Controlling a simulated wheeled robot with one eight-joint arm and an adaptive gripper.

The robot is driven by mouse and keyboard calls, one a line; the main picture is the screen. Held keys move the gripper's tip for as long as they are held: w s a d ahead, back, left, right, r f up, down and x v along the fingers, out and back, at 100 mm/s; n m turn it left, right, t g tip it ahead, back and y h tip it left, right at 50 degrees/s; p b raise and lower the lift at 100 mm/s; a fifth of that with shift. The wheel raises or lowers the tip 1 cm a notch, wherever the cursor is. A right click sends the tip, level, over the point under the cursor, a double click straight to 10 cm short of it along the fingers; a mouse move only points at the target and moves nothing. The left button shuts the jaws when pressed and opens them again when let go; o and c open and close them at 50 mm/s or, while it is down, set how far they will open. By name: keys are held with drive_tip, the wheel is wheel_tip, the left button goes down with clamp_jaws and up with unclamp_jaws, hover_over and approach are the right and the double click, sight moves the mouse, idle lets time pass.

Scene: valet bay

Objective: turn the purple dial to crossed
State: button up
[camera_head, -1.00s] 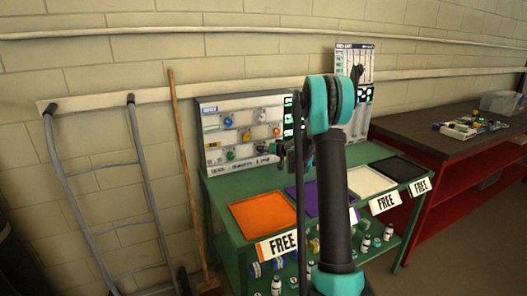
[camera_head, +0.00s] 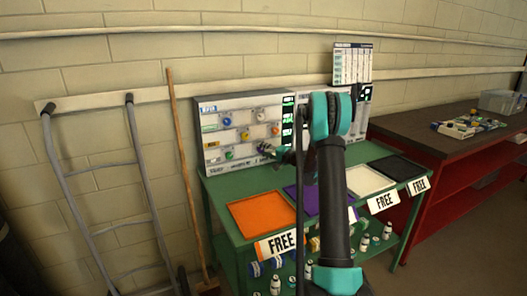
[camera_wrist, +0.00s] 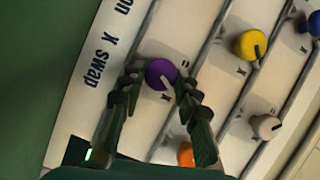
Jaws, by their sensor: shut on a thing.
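The pointer slants down and right in that picture. A small X mark lies below the dial and an equals-like mark lies to its right. In the head view my gripper (camera_head: 270,150) is at the lower part of the upright panel (camera_head: 212,139), and the purple dial cannot be made out there.
Other dials are close by: yellow (camera_wrist: 250,44), white (camera_wrist: 266,127), blue (camera_wrist: 314,24) and orange (camera_wrist: 185,154), partly behind a finger. The green bench holds an orange tray (camera_head: 262,213) below the panel. A hand truck (camera_head: 102,192) and wooden pole (camera_head: 185,170) stand left.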

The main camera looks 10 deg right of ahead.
drive_tip(key=shift+f+m+t, duration=0.15)
drive_tip(key=shift+m+t, duration=0.15)
drive_tip(key=shift+m, duration=0.8)
drive_tip(key=shift+y, duration=0.3)
drive_tip(key=o, duration=1.1)
drive_tip(key=shift+o, duration=0.2)
drive_tip(key=v, duration=1.2)
drive_tip(key=shift+f, duration=0.1)
